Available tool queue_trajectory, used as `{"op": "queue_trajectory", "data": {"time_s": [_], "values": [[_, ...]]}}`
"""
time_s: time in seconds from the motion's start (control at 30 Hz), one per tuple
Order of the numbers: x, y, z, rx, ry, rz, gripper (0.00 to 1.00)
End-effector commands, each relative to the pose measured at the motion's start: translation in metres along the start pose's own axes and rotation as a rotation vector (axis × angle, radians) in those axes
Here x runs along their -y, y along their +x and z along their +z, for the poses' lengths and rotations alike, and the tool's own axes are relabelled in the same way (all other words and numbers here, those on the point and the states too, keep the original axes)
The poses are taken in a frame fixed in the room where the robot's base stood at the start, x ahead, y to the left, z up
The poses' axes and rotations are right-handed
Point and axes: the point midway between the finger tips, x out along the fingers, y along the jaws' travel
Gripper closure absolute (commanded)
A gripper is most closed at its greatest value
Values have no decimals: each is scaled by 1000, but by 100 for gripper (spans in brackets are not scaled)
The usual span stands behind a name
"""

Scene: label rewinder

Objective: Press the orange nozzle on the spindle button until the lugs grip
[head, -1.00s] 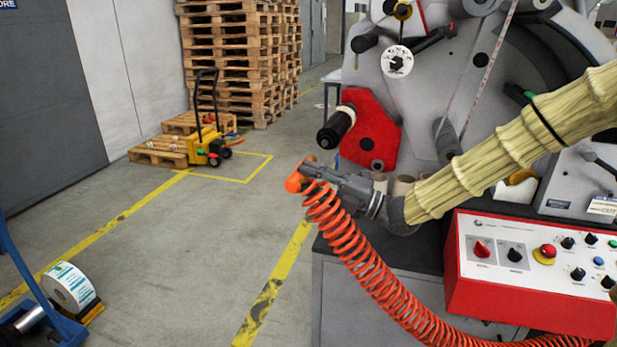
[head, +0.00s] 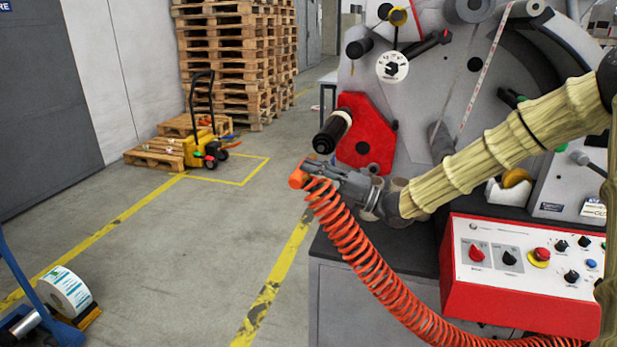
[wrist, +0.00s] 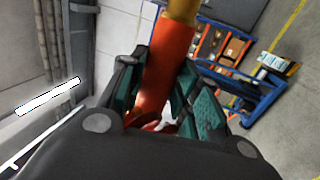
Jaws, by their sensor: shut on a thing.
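The orange nozzle (head: 298,178) is in my gripper (head: 328,174), which is shut on it; a coiled orange hose (head: 350,240) hangs from it. In the wrist view the orange nozzle body (wrist: 168,65) stands between the green-padded fingers (wrist: 155,95), with a brass-coloured part at the top edge. The black spindle (head: 332,131) sticks out of the red plate (head: 368,135) on the rewinder, above and slightly right of the nozzle. The nozzle appears apart from the spindle in the picture. The spindle button and the lugs are too small to make out.
The red control box (head: 520,275) stands at the front right of the machine's bench. A blue cart with a label roll (head: 68,290) is at lower left. The floor between is clear.

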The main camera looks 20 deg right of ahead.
Motion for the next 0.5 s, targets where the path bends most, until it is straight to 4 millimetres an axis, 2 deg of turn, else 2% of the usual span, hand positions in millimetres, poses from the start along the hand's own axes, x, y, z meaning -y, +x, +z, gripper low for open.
{"op": "queue_trajectory", "data": {"time_s": [0.5], "values": [[0, 0, 28, 1, 1, 0, 97]]}}
